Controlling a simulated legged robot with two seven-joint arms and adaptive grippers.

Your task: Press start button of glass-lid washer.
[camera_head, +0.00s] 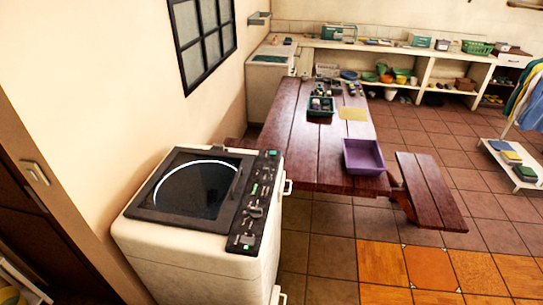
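The glass-lid washer (150,244) stands at the lower left against the cream wall, a white top-loader. Its dark glass lid (193,189) is closed, with a pale ring showing through the glass. A black control panel (255,205) runs along the right side of its top. I cannot read the labels, so I cannot tell which is the start button. Neither of my grippers is in view.
A wooden picnic table (300,150) stands beyond the washer, holding a purple bin (364,156) and a green tray (320,106). Its bench (430,190) extends right. Shelves (440,75) line the back wall. The tiled floor (330,245) right of the washer is clear.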

